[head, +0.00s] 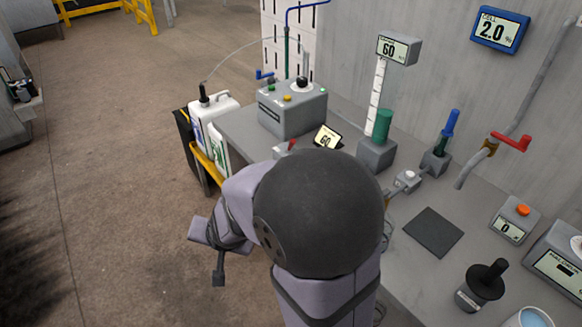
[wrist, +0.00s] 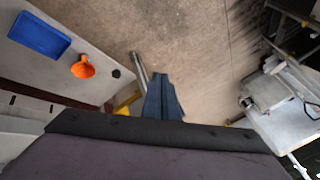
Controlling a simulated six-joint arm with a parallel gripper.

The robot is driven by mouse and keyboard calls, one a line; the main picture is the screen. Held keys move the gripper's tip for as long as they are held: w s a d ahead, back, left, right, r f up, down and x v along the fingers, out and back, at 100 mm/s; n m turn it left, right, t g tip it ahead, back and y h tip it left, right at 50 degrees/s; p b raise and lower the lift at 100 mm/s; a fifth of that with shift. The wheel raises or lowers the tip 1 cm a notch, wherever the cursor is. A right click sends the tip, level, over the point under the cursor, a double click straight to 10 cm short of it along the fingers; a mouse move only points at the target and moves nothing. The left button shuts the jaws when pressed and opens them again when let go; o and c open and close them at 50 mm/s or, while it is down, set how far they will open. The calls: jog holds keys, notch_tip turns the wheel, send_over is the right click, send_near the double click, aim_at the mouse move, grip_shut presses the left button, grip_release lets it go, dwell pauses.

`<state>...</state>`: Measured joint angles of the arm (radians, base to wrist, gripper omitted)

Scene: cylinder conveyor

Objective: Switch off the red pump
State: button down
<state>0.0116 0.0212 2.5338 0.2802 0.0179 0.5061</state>
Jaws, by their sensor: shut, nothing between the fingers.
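No pump with a clear label is in sight. A red valve handle (head: 511,141) sits on a wall pipe at the right. My gripper (head: 219,277) hangs over the floor, left of the bench and apart from everything. It is shut and empty. Its fingers (wrist: 162,98) also show in the wrist view, over bare floor.
A grey box (head: 291,112) with coloured buttons and a white canister (head: 211,114) stand at the left bench end. Right of my arm are a green cylinder (head: 383,125), a dark mat (head: 433,232) and an orange-button box (head: 514,218).

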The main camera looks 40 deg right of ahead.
aim_at(291, 146)
jog(key=w+d+f+m+t+h+b, duration=0.3)
jog(key=w+d+m+t+h+b, duration=0.25)
jog(key=w+d+m+b, duration=0.45)
jog(key=s+d+r+m+g+h+b, duration=0.1)
jog(key=s+d+r+m+h+b, duration=0.2)
jog(key=s+d+m+h+b, duration=0.4)
jog(key=shift+s+d+r+m+h, duration=0.15)
jog(key=shift+s+d+m+h, duration=0.6)
jog(key=shift+d+m+h, duration=2.45)
jog(key=shift+a+r+m+y, duration=0.1)
jog(key=shift+a+m+y, duration=0.45)
jog(key=shift+a+m, duration=0.2)
jog(key=p+x, duration=0.2)
jog(key=x, duration=0.8)
jog(key=shift+w+d+r+p, duration=0.1)
jog(key=shift+w+r+p, duration=0.15)
jog(key=shift+w, duration=0.25)
jog(key=shift+w+d+r+p, duration=0.1)
jog(key=shift+w+p, duration=0.2)
jog(key=shift+w, duration=0.2)
jog(key=shift+w+d+r, duration=0.1)
jog(key=shift+w+r, duration=0.2)
jog(key=shift+w, duration=0.45)
